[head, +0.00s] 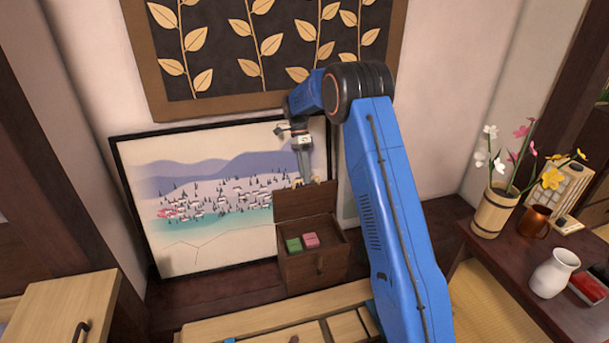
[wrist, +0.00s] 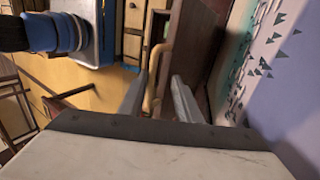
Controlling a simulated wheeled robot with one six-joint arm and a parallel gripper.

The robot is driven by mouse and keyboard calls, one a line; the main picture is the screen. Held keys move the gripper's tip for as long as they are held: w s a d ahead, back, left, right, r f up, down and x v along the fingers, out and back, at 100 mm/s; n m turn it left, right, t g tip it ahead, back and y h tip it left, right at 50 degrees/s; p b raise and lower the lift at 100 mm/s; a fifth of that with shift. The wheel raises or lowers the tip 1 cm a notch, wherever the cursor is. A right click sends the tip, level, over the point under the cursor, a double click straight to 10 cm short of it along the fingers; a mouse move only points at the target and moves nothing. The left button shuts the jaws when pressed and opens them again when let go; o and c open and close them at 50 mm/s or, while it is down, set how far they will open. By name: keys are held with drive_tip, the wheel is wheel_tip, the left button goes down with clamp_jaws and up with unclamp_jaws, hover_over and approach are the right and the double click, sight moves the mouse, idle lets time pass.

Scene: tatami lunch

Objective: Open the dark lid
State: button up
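The dark lid (head: 305,203) stands raised, close to upright, at the back of a small dark wooden box (head: 318,268). The box is open at the top, and a green block (head: 293,245) and a pink block (head: 311,240) show inside. My gripper (head: 298,180) is at the lid's top edge. In the wrist view my gripper (wrist: 159,78) has its two fingers apart. A tan curved handle (wrist: 155,68) shows between them, nearer the left finger. I cannot tell whether either finger touches it.
A framed landscape picture (head: 210,195) leans on the wall behind the box. A light wooden cabinet (head: 65,310) is at lower left. On the right, a dark table (head: 515,270) holds a flower bucket (head: 495,210), a brown mug (head: 535,222) and a white vase (head: 553,272).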

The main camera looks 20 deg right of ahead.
wheel_tip(320, 180, up, 10)
idle(0.7)
drive_tip(key=s+r+n+t, duration=0.25)
drive_tip(key=s+r, duration=0.25)
drive_tip(key=s, duration=0.3)
drive_tip(key=s+d+r+n+t, duration=0.1)
drive_tip(key=s+r+n, duration=0.25)
drive_tip(key=s, duration=0.45)
drive_tip(key=s+r+n+t, duration=0.25)
drive_tip(key=s+r, duration=0.35)
drive_tip(key=s, duration=0.3)
drive_tip(key=s+f+n+t, duration=0.2)
drive_tip(key=s+f+n, duration=0.2)
drive_tip(key=s, duration=0.8)
drive_tip(key=s+d+f+n+t, duration=0.1)
drive_tip(key=s+f+n, duration=0.3)
drive_tip(key=s, duration=0.9)
drive_tip(key=shift+s+n+t, duration=0.2)
drive_tip(key=shift+n+t, duration=0.45)
drive_tip(key=shift+t, duration=0.05)
